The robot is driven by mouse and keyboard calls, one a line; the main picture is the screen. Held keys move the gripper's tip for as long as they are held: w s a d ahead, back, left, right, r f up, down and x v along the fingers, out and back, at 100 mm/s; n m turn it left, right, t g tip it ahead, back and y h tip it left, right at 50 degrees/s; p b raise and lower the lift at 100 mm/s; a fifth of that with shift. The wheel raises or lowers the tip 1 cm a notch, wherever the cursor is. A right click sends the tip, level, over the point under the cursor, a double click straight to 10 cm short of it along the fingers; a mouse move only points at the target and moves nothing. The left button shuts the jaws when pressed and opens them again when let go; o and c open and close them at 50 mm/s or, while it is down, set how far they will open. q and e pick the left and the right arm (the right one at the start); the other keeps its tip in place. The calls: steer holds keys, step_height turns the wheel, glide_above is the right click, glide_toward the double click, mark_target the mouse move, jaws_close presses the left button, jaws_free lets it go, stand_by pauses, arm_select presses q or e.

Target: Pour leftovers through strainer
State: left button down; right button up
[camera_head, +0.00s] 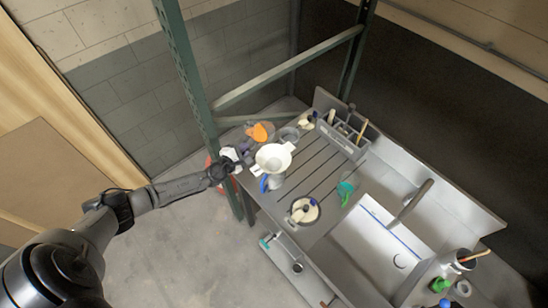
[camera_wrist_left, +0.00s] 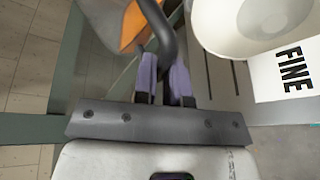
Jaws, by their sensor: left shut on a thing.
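My left gripper (camera_head: 241,152) is shut on a dark curved handle (camera_wrist_left: 166,42), with its purple fingers (camera_wrist_left: 165,85) on either side. The handle appears to belong to a grey vessel with orange in it (camera_head: 260,132); the orange also shows in the wrist view (camera_wrist_left: 134,24). I cannot tell the vessel's exact tilt. The white strainer (camera_head: 272,158) is just right of the gripper, over a translucent container (camera_head: 272,181) with a blue part. In the wrist view the strainer (camera_wrist_left: 225,35) is at upper right, with a tab marked "FINE" (camera_wrist_left: 288,72). My right gripper is out of view.
A green rack post (camera_head: 190,80) rises close behind my left gripper. A grey organizer (camera_head: 342,133) stands at the bench's back. A round pot with a pale top (camera_head: 304,210) and a green item (camera_head: 346,189) lie nearer the sink (camera_head: 375,250). The ribbed drainboard (camera_head: 315,168) is partly bare.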

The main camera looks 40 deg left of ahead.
arm_select(q)
steer(key=shift+a+r+m, duration=0.1)
steer(key=shift+r+m, duration=0.1)
steer(key=shift+m, duration=0.1)
steer(key=shift+f+b, duration=0.4)
steer(key=shift+b, duration=0.2)
steer(key=shift+f+t+y, duration=0.1)
steer(key=shift+t+y, duration=0.2)
steer(key=shift+f+m+b, duration=0.15)
steer(key=shift+m+b, duration=0.2)
steer(key=shift+m, duration=0.05)
steer(key=shift+a+f+b, duration=0.1)
steer(key=shift+f+b, duration=0.35)
steer(key=shift+b, duration=0.25)
steer(key=shift+r+m+p, duration=0.25)
steer(key=shift+m+p, duration=0.05)
steer(key=shift+r, duration=0.1)
steer(key=shift+d+r+p, duration=0.25)
steer(key=shift+r+p, duration=0.25)
steer(key=shift+p, duration=0.1)
